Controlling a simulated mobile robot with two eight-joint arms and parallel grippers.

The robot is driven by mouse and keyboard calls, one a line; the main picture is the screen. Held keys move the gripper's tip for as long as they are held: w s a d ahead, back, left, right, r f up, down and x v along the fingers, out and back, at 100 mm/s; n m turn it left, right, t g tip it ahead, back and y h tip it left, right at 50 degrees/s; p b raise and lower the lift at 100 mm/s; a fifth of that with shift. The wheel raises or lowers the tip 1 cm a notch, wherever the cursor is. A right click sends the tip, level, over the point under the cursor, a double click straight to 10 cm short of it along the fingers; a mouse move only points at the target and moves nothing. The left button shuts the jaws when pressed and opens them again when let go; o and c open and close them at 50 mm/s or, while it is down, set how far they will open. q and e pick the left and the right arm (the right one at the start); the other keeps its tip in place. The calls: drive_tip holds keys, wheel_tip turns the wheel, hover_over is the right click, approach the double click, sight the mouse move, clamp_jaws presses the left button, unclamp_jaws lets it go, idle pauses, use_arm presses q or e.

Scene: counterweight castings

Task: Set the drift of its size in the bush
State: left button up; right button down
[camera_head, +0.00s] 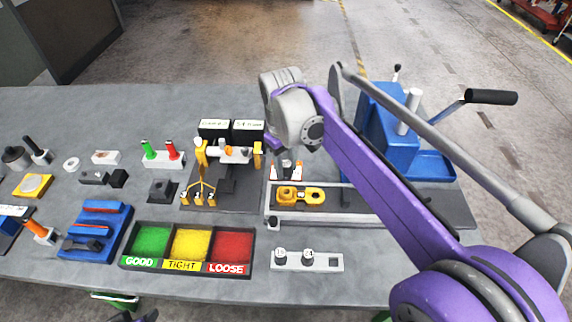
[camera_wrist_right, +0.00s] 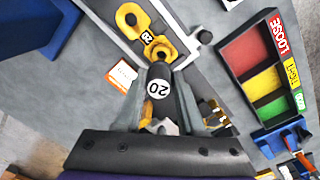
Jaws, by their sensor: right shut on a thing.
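My right gripper (camera_wrist_right: 160,95) is shut on a dark drift with a round white end marked 20 (camera_wrist_right: 158,89). In the right wrist view the drift's far end lies over the near ring of the yellow link (camera_wrist_right: 131,16). I cannot tell whether it has entered the ring. The link has two ring ends and a number label. In the head view the yellow link (camera_head: 313,195) lies on a grey fixture (camera_head: 290,217), and my right wrist hangs above and behind it. Only a dark and purple sliver at the bottom edge may be my left gripper.
A pale block (camera_head: 320,263) at the front holds two white-topped pieces and has a dark square spot. Green, yellow and red trays (camera_head: 124,262) stand to its left. A blue press (camera_head: 374,115) stands behind right, and small orange-and-white markers sit behind the fixture.

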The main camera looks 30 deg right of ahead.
sight(286, 178)
use_arm(q)
drive_tip(key=shift+r, duration=0.1)
use_arm(e)
drive_tip(key=shift+f, duration=0.4)
drive_tip(key=shift+f+b, duration=1.2)
drive_tip(key=shift+f, duration=0.75)
use_arm(q)
drive_tip(key=f, duration=0.1)
drive_tip(key=s+f, duration=0.1)
drive_tip(key=f, duration=0.1)
drive_tip(key=shift+s+f, duration=0.15)
drive_tip(key=shift+f, duration=0.15)
use_arm(e)
drive_tip(key=shift+f, duration=0.15)
use_arm(q)
drive_tip(key=shift+r, duration=0.2)
drive_tip(key=shift+s+f+b, duration=0.15)
drive_tip(key=shift+f+b, duration=0.3)
drive_tip(key=shift+f, duration=0.3)
use_arm(e)
drive_tip(key=shift+f, duration=1)
drive_tip(key=shift+c, duration=2.2)
unclamp_jaws()
